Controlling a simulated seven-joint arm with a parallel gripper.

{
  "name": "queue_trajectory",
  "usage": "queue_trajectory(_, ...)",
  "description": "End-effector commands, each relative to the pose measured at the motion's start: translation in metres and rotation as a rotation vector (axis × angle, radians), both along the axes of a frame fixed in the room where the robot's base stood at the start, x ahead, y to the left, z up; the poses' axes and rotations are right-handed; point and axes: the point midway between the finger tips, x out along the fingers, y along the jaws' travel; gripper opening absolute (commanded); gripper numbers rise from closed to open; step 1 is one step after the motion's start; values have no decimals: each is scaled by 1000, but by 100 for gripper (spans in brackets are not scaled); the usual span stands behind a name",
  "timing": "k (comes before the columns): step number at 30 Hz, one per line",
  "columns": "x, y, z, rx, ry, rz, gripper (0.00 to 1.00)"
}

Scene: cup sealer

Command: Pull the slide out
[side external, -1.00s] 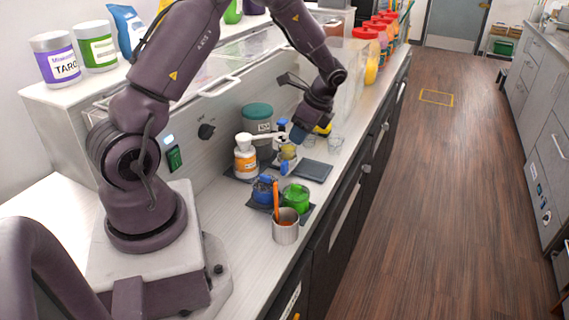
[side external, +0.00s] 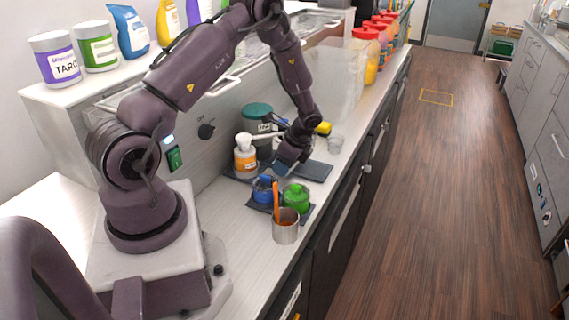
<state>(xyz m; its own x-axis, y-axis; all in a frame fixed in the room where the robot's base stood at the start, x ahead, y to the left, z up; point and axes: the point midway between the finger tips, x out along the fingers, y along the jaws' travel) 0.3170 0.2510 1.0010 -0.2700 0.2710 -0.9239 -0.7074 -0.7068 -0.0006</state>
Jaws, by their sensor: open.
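My gripper (side external: 284,170) is low over the counter, pointing down just behind the blue jar (side external: 265,188) and the green jar (side external: 296,198). It is open, and I see nothing held in it. The gap between its fingers is too small to make out. A dark flat plate (side external: 316,171) lies on the counter just right of my gripper. I cannot pick out the slide or the cup sealer for certain; my arm and gripper cover part of that area.
A white bottle with an orange label (side external: 245,160) and a dark green-lidded tub (side external: 257,120) stand left of my gripper. A steel cup (side external: 286,229) with an orange handle stands in front. Red-lidded bottles (side external: 367,55) stand farther back.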

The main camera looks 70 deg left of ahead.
Motion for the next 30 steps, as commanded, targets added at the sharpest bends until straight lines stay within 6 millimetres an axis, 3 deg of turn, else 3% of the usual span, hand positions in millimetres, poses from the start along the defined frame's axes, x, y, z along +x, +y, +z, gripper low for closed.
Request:
queue_trajectory(2, 0, 0, 0, 0, 0, 0, 36)
queue_trajectory(6, 0, 0, 0, 0, 0, 0, 4)
queue_trajectory(7, 0, 0, 0, 0, 0, 0, 0)
queue_trajectory(13, 7, -7, 0, 0, 0, -3, 0)
queue_trajectory(24, 63, -62, 0, 0, 0, -4, 0)
queue_trajectory(30, 69, -68, 1, 0, -4, -1, 0)
